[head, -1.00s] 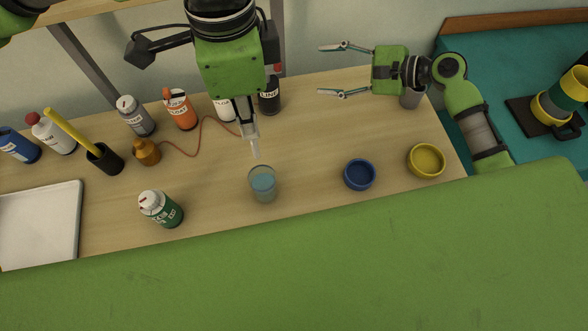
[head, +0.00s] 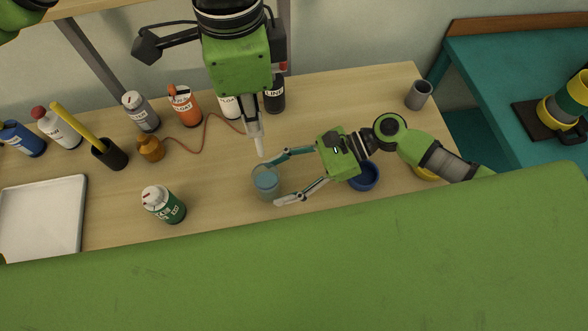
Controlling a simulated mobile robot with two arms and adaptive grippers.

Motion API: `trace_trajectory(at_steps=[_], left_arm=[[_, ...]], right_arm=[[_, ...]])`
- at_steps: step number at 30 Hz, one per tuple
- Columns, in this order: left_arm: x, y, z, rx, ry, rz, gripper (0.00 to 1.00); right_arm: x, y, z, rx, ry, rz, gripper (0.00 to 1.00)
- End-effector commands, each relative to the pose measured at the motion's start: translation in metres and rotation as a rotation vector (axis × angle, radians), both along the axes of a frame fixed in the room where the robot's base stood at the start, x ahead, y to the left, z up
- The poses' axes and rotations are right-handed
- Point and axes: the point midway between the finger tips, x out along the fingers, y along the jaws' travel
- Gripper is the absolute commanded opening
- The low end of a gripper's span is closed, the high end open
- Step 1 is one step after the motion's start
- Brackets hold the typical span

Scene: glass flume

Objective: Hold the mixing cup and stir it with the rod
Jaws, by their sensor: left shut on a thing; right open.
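The mixing cup (head: 267,183) is a clear glass with blue liquid, upright on the wooden bench. My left gripper (head: 253,128) points down from above, shut on a pale rod (head: 260,147). The rod's lower tip appears just above and behind the cup's rim; I cannot tell its exact height. My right gripper (head: 273,181) is open and comes in from the right. One fingertip is at the cup's far side and the other at its near right side. Whether either finger touches the glass is unclear.
A blue bowl (head: 364,177) and a yellow bowl (head: 425,173) are partly hidden by my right arm. A green bottle (head: 164,204) stands left of the cup. Several bottles line the back, with a grey cup (head: 419,94) at back right. A white tray (head: 40,220) lies left.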

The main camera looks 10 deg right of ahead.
Motion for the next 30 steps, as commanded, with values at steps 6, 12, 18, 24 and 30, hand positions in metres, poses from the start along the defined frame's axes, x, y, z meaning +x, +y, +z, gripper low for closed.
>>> trace_trajectory(at_steps=[6,12,18,24,30], left_arm=[[0.000,0.000,0.000,0.000,0.000,0.000,0.00],[0.000,0.000,0.000,0.000,0.000,0.000,0.00],[0.000,0.000,0.000,0.000,0.000,0.000,0.00],[0.000,0.000,0.000,0.000,0.000,0.000,0.00],[0.000,0.000,-0.009,0.001,0.003,0.000,0.00]], right_arm=[[-0.001,0.025,-0.010,0.000,-0.002,0.000,0.58],[-0.002,0.031,-0.013,-0.001,-0.002,0.000,0.58],[-0.002,0.031,-0.013,-0.001,-0.002,0.000,0.55],[-0.002,0.031,-0.013,-0.001,-0.002,0.000,0.13],[-0.002,0.031,-0.013,-0.001,-0.002,0.000,0.13]])
